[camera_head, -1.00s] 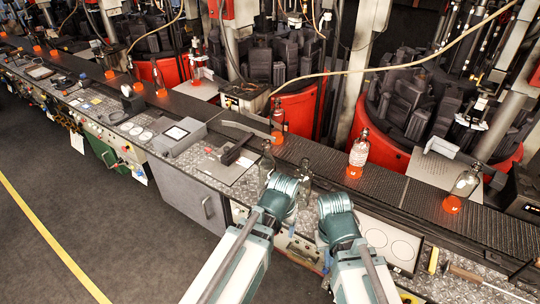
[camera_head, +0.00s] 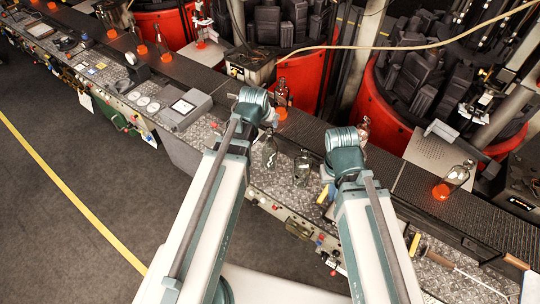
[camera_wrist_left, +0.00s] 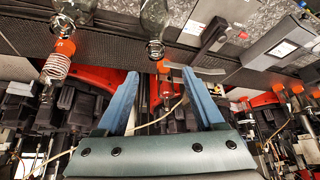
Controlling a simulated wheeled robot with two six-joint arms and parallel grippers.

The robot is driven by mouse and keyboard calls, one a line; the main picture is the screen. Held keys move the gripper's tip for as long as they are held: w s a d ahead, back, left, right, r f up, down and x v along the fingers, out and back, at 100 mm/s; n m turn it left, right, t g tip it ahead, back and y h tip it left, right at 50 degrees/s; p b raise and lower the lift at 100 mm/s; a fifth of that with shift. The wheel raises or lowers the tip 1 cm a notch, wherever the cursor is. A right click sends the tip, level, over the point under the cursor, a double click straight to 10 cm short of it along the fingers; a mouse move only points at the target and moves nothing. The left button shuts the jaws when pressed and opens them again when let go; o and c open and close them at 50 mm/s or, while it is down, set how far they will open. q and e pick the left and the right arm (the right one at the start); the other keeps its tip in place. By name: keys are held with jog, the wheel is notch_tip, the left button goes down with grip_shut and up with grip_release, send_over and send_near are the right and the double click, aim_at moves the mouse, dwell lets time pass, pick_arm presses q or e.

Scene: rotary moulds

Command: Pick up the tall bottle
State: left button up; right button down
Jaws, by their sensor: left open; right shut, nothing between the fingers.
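Two clear bottles stand on the metal counter: a taller-looking one (camera_head: 269,153) and a shorter one (camera_head: 302,167) to its right. Which one is the tall bottle is not certain. The taller-looking one also shows at the top of the left wrist view (camera_wrist_left: 155,22), beyond the fingertips. My left gripper (camera_head: 271,118) is above the counter's far side, near that bottle but apart from it. Its two blue fingers (camera_wrist_left: 160,76) are spread and empty. My right gripper (camera_head: 331,187) is mostly hidden by its wrist, right of the shorter bottle, and is shut on nothing.
Bottles with glowing orange bases stand on the dark conveyor: one beyond my left gripper (camera_head: 282,96), one at right (camera_head: 455,180), and one partly behind my right wrist (camera_head: 363,130). A grey box (camera_head: 185,107) sits left on the counter. Red machines (camera_head: 375,105) stand behind.

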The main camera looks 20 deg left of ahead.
aim_at(268, 129)
pick_arm(q)
jog(key=b+x, duration=0.7)
jog(key=x, duration=0.1)
jog(key=shift+w+d+f, duration=0.1)
jog(key=shift+f, duration=0.1)
jog(key=b+x, duration=0.4)
jog(key=shift+s+d+f, duration=0.25)
jog(key=shift+d+f, duration=0.05)
jog(key=shift+f, duration=0.15)
jog(key=shift+w+f+b, duration=0.25)
jog(key=shift+f+b, duration=0.05)
jog(key=shift+b, duration=0.15)
jog(key=shift+r, duration=0.1)
grip_shut()
dwell(0.5)
